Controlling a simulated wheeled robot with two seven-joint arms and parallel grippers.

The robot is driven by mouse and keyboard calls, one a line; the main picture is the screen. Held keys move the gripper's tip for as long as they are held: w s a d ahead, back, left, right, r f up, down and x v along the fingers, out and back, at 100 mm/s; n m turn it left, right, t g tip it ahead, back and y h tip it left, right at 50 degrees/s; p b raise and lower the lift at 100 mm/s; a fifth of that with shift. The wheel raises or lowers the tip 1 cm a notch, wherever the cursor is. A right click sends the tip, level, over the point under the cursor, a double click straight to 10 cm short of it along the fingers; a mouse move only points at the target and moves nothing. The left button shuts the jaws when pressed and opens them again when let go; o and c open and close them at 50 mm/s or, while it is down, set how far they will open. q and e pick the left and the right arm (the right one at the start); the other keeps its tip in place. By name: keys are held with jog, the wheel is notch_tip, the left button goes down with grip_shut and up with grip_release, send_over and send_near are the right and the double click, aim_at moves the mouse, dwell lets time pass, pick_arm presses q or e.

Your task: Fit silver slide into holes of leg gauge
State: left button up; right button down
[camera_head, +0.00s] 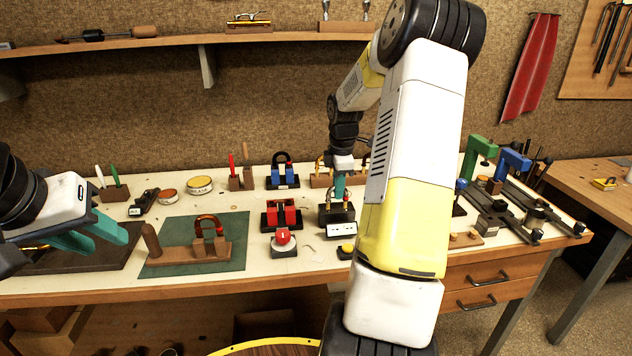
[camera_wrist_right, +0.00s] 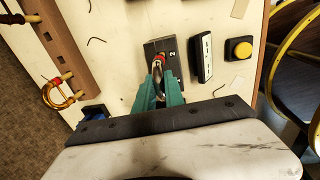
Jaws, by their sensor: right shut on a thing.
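My right gripper (camera_wrist_right: 161,80) is shut on the silver slide (camera_wrist_right: 158,74), whose end shows between the teal fingertips with some red at it. The slide is over the dark leg gauge block (camera_wrist_right: 152,46), which has white numbers on top. I cannot tell whether its legs are in the holes, as the fingers hide them. In the head view, my right gripper (camera_head: 340,186) points down at the dark gauge (camera_head: 337,213). My left gripper (camera_head: 95,238) is open and empty at the left, above the dark mat.
A white display box (camera_head: 340,231) and a yellow button (camera_head: 346,250) stand in front of the gauge. A red-padded block (camera_head: 281,216) and red dome button (camera_head: 283,240) are to its left. A wooden holder (camera_head: 185,252) with a copper-red bow stands on the green mat (camera_head: 240,228).

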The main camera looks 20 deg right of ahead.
jog(key=shift+f, duration=0.2)
jog(key=c, duration=1.3)
grip_release()
jog(key=shift+c, duration=0.2)
notch_tip(320, 180, up, 8)
jog(key=s, duration=0.1)
jog(key=shift+a+f, duration=0.1)
jog(key=shift+f, duration=0.05)
